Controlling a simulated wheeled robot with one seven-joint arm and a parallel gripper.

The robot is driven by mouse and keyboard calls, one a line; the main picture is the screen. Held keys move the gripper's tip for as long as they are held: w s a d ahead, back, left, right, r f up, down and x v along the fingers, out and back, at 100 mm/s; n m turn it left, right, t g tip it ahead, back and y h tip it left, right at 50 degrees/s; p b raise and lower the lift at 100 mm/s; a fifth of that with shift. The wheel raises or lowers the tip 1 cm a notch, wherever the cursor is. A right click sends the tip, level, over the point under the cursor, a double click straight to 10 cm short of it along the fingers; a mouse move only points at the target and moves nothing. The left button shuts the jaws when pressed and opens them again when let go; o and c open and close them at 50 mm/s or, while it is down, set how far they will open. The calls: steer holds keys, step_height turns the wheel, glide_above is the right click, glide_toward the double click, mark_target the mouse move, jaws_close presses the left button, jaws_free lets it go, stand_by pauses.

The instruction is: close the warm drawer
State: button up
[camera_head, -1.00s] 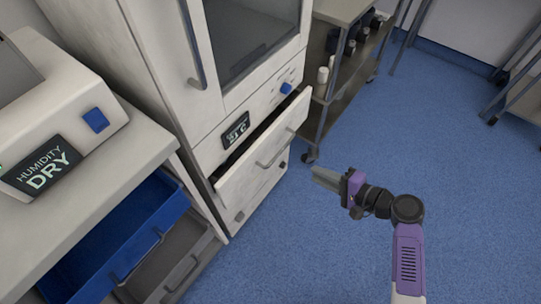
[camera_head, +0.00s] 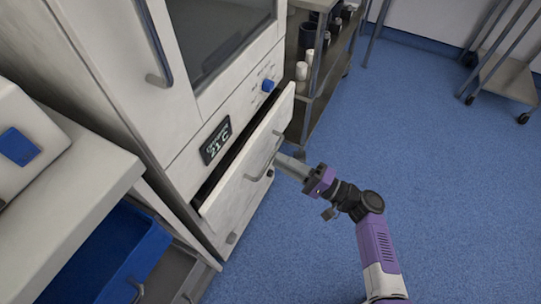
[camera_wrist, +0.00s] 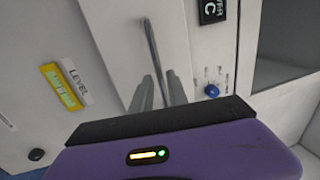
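The warm drawer (camera_head: 235,179) is in the tall white cabinet and stands partly pulled out, with a dark gap behind its front. Its front carries a bar handle (camera_head: 266,157). In the wrist view, the two grey fingers (camera_wrist: 160,92) are apart with nothing clearly held. The handle (camera_wrist: 152,48) runs toward the gap between them on the pale drawer front (camera_wrist: 115,45).
A temperature display (camera_head: 215,141) and a blue knob (camera_head: 268,86) sit above the drawer. An open blue drawer (camera_head: 105,258) is under the counter at the left. A shelf cart (camera_head: 312,82) stands behind the cabinet at the right.

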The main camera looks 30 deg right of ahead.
mark_target(272, 156)
steer(key=shift+x, duration=1.8)
jaws_close()
